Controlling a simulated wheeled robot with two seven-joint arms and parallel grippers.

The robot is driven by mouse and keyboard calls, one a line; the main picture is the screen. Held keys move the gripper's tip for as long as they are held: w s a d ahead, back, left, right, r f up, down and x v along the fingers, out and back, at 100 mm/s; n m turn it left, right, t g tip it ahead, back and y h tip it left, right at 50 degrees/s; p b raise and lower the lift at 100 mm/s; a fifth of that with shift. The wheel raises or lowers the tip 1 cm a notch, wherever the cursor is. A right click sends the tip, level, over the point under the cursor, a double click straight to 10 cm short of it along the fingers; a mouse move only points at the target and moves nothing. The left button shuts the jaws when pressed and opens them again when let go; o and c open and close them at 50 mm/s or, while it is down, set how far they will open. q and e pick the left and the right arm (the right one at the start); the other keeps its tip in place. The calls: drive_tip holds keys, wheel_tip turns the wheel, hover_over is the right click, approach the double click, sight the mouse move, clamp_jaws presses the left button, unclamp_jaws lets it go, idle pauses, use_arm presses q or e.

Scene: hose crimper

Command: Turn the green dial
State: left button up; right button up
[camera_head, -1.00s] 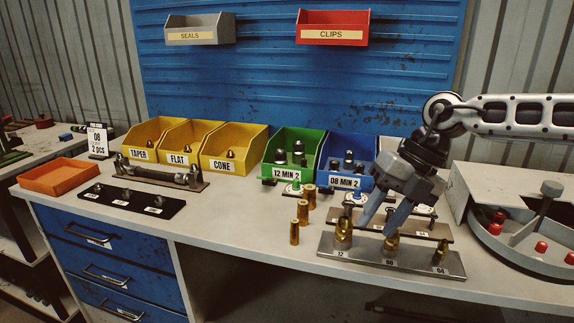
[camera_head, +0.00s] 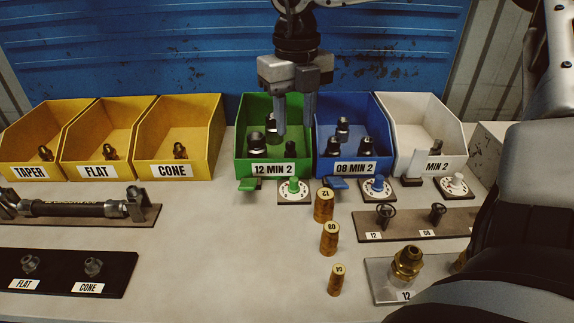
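The green dial (camera_head: 294,186) is a small green knob on a white round plate marked with numbers, in front of the green bin (camera_head: 245,150) labelled 12 MIN 2. My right gripper (camera_head: 295,127) points down over the green bin, above and behind the dial in the picture. Its two fingers are apart with nothing between them. It does not touch the dial. The fingers hide part of the bin's inside and its dark fittings. My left gripper is not in view.
A blue dial (camera_head: 377,185) and a white dial (camera_head: 456,182) sit to the right before the blue bin (camera_head: 350,120) and white bin (camera_head: 415,120). Brass cylinders (camera_head: 324,205) stand just right of the green dial. Bare bench (camera_head: 220,245) lies front left.

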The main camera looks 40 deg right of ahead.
sight(293, 178)
wheel_tip(293, 178, down, 13)
drive_tip(key=shift+w+r+p, duration=0.1)
drive_tip(key=shift+p, duration=0.45)
clamp_jaws()
